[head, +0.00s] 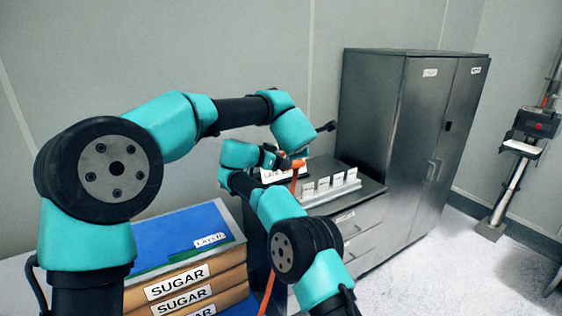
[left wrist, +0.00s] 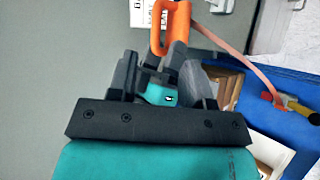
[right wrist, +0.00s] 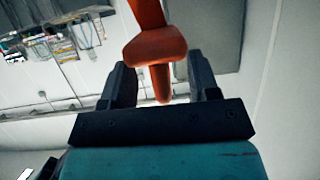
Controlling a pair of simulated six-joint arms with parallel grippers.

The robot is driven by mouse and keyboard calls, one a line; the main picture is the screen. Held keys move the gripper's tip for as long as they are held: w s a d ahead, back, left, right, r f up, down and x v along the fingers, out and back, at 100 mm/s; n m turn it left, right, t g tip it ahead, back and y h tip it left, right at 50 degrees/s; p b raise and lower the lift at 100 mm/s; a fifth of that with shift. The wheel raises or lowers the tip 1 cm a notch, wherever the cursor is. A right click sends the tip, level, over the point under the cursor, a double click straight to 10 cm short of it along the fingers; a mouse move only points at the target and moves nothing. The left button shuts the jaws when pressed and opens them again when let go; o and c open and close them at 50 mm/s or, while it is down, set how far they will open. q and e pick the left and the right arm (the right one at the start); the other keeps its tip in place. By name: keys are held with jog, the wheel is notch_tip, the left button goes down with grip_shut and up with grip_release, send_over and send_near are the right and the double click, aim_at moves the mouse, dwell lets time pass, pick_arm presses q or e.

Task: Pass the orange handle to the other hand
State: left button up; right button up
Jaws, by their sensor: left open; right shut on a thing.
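The orange handle (head: 297,163) is up in the air in front of the dark cabinet in the head view. My right gripper (head: 281,161) is shut on it; in the right wrist view the handle (right wrist: 155,55) stands between the fingers. In the left wrist view the handle's loop (left wrist: 170,28) is at the top, just beyond the fingers of my left gripper (left wrist: 160,72). The left gripper is open, and parts of the right gripper show behind its fingers. In the head view the left fingers are hard to make out. An orange strap (left wrist: 238,55) trails from the handle.
A blue-topped stack of boxes marked SUGAR (head: 180,285) stands at lower left. A low drawer unit (head: 357,222) with white labels is behind the arms, and a tall dark cabinet (head: 400,130) stands to its right. The two wrists are close together.

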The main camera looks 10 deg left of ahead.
dwell(0.3)
pick_arm(q)
jog(key=s+a+r+m+t+h, duration=0.1)
jog(key=s+a+r+m+t, duration=0.3)
jog(key=a, duration=0.6)
jog(key=s+a+r+m, duration=0.2)
jog(key=a+r+m, duration=0.45)
jog(key=a, duration=0.35)
jog(key=s+a+r+m+t+h, duration=0.15)
jog(key=s+a+r+m, duration=0.3)
jog(key=a, duration=0.55)
jog(key=d+f+m+g, duration=0.1)
jog(key=d+f+g, duration=0.15)
jog(key=f, duration=1.25)
jog(key=d+f+m+g, duration=0.2)
jog(key=f+g, duration=0.1)
jog(key=f, duration=1.1)
jog(key=d+f+m+g, duration=0.1)
jog(key=d+f+g, duration=0.15)
jog(key=f, duration=1.25)
jog(key=s+d+f+g, duration=0.2)
jog(key=s+f+g, duration=0.2)
jog(key=s+f, duration=0.9)
jog(key=s+d+f+g+h, duration=0.1)
jog(key=s+f+g, duration=0.3)
jog(key=s+f, duration=1)
jog(key=shift+d, duration=0.7)
